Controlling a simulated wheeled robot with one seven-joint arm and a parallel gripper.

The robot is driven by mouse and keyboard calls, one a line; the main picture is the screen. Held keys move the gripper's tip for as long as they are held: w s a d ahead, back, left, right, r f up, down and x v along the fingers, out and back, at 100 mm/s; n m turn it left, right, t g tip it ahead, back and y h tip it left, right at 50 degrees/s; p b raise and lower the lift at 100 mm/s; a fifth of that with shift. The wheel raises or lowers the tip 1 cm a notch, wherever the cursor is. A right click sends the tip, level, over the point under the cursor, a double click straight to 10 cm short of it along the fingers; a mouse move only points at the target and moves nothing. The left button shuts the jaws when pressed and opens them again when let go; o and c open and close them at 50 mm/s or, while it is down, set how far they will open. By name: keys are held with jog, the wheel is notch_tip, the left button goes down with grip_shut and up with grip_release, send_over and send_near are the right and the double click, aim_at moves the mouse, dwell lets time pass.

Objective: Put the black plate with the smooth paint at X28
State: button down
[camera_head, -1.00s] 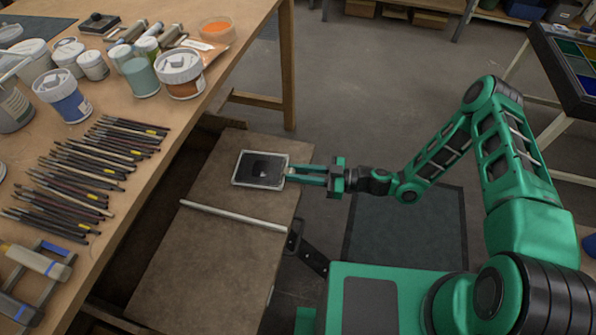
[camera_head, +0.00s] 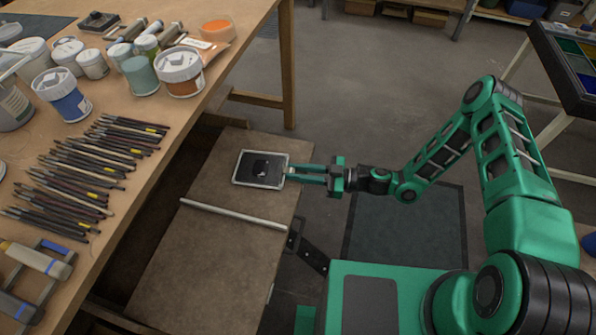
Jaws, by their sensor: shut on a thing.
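The black plate (camera_head: 250,176) with a pale rim lies over the brown board of the low bench, left of my gripper. A darker patch with a small light mark shows near its middle. My gripper (camera_head: 291,174) reaches in from the right and is shut on the plate's right edge. I cannot tell whether the plate rests on the board or is held just above it. No X28 label can be read in this view.
A pale metal bar (camera_head: 233,214) lies across the low bench (camera_head: 190,262) in front of the plate. The wooden table (camera_head: 150,185) at left holds brushes (camera_head: 85,170), paint pots (camera_head: 180,72) and tubes. A rack of coloured panels (camera_head: 575,60) stands at far right.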

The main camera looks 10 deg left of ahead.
jog(key=c, duration=0.8)
grip_release()
jog(key=shift+c, duration=0.2)
jog(key=shift+r, duration=0.15)
jog(key=shift+r, duration=3.9)
